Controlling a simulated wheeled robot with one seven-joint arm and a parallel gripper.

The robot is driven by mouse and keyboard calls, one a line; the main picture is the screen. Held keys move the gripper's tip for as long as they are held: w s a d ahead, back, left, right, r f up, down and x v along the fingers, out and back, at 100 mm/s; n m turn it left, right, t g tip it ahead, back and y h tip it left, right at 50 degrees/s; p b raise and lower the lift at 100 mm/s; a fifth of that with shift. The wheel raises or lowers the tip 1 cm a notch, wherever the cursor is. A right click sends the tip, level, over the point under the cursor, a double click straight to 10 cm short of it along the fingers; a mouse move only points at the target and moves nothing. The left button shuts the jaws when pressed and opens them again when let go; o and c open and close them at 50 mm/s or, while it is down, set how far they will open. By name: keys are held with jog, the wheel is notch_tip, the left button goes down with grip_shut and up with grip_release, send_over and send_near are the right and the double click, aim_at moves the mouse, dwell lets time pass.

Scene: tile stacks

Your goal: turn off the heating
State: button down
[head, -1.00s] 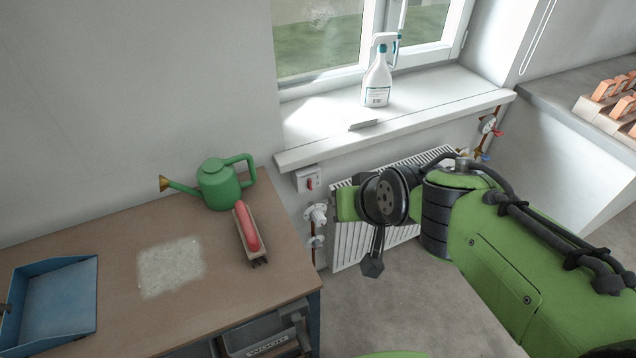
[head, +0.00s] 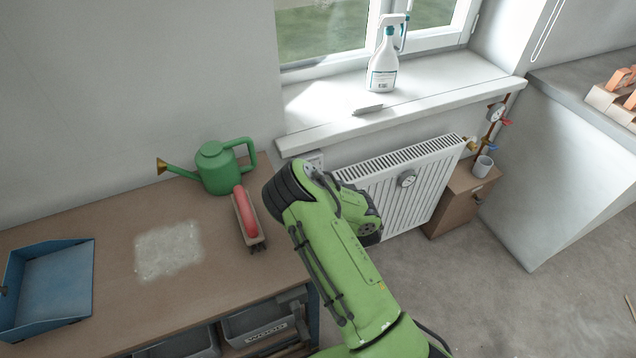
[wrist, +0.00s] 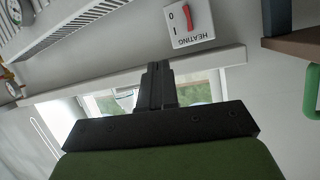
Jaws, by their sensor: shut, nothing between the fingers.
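The heating switch (wrist: 189,22) is a white wall plate with a red lever, marked 0, I and HEATING, near the top of the wrist view. I cannot tell for certain which mark the lever points to. In the head view only the top of the switch plate (head: 315,158) shows above my arm, under the window sill. In the head view my arm hides the gripper. The white radiator (head: 400,185) is right of my arm.
The window sill (head: 430,100) juts out above the switch and carries a spray bottle (head: 382,65). A green watering can (head: 216,168) and a red-handled brush (head: 246,218) stand on the workbench (head: 110,235) at left. A brown box (head: 458,200) with a cup (head: 482,166) stands right of the radiator.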

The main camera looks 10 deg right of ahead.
jog(key=s+a+f+n+t+y, duration=0.1)
jog(key=s+f+n+t+y, duration=0.1)
jog(key=f, duration=0.4)
jog(key=shift+s+a+n+y, duration=0.3)
jog(key=shift+s+n+y, duration=0.2)
jog(key=shift+n+y, duration=0.3)
jog(key=b+x, duration=1)
jog(key=x, duration=0.4)
